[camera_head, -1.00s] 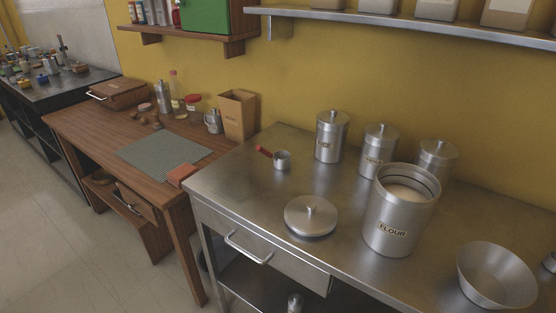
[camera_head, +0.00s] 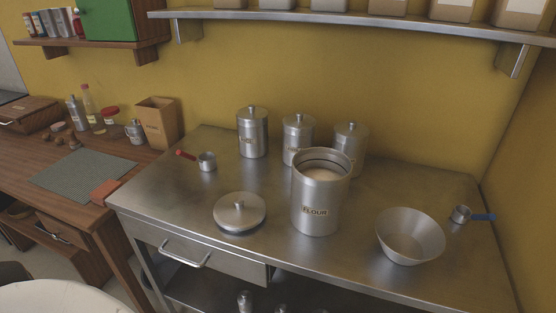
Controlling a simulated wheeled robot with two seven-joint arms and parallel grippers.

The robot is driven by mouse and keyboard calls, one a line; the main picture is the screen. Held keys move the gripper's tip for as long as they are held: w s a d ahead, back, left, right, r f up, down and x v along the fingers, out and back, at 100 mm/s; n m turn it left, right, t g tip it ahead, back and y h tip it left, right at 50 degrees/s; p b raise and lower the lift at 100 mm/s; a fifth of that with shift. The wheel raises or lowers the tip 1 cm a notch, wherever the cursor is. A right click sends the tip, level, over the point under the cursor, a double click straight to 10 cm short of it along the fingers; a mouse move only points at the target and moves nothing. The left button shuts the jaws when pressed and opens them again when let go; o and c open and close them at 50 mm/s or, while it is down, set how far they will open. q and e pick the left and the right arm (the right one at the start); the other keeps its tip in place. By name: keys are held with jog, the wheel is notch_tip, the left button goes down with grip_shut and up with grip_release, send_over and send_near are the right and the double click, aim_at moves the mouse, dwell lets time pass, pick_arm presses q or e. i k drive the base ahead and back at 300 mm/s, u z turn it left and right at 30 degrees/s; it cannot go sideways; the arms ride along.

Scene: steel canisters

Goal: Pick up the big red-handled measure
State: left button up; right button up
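The red-handled measure (camera_head: 206,161) is a small steel cup on the left back part of the steel table (camera_head: 168,194). Its red handle (camera_head: 185,154) points to the left, away from the canisters. A second measure (camera_head: 461,214), with a blue handle (camera_head: 482,217), sits at the right end of the table. Neither gripper shows in the head view. A pale rounded shape at the lower left edge may be part of my own body.
The open flour canister (camera_head: 318,199) stands mid-table, its lid (camera_head: 239,212) to its left. Three lidded canisters (camera_head: 252,132) stand behind. A steel bowl (camera_head: 410,236) is at the right front. The wall shelf (camera_head: 330,21) overhangs the back. Bare steel lies around the red-handled measure.

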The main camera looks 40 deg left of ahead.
aim_at(207, 162)
jog(key=z, duration=1.35)
jog(key=k, duration=1.3)
jog(key=u, duration=1.6)
jog(key=i, duration=0.35)
jog(key=z, duration=0.1)
